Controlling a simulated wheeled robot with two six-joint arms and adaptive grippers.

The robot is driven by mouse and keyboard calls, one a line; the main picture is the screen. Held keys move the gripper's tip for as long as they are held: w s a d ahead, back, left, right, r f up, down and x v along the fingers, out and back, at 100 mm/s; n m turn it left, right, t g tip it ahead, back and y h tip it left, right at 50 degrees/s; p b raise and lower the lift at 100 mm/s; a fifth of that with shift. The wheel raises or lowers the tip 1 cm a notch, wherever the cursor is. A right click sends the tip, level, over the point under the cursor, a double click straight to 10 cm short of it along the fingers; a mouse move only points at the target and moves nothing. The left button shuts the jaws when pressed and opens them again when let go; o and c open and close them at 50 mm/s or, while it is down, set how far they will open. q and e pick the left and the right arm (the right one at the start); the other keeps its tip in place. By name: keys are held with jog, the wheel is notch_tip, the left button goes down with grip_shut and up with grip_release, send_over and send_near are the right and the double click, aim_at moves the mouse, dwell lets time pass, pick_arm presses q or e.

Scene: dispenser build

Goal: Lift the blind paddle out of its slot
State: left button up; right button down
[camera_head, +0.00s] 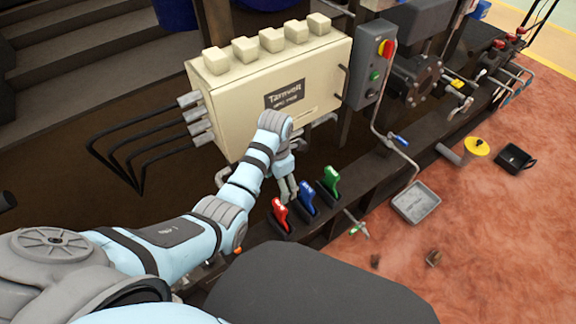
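I cannot tell for sure which part is the blind paddle. A red handle (280,213), a blue handle (308,195) and a green handle (331,179) stand upright in a row in dark holders on the black beam. A yellow disc (477,146) shows farther right, beside the beam. My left gripper (288,190) points down just above and behind the gap between the red and blue handles. Its fingers look close together, but their gap and any contact are too small to make out. My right gripper is not in view.
A cream cabinet (245,115) stands close behind my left gripper, with a grey switch box (370,68) at its right. A thin pipe with a blue-handled valve (400,140) rises near the beam.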

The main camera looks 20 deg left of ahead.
pick_arm(q)
jog(key=b, duration=0.3)
send_over(280, 205)
notch_tip(280, 205, down, 5)
jog(key=shift+s+r, duration=0.1)
jog(key=shift+r, duration=0.05)
notch_tip(280, 205, down, 5)
jog(key=b, duration=0.3)
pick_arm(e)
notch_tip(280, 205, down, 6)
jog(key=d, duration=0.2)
pick_arm(q)
notch_tip(280, 205, down, 4)
jog(key=shift+b, duration=1.25)
jog(key=shift+f, duration=0.2)
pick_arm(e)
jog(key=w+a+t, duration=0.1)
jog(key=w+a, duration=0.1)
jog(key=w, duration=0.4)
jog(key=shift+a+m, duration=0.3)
pick_arm(q)
jog(key=shift+r, duration=0.1)
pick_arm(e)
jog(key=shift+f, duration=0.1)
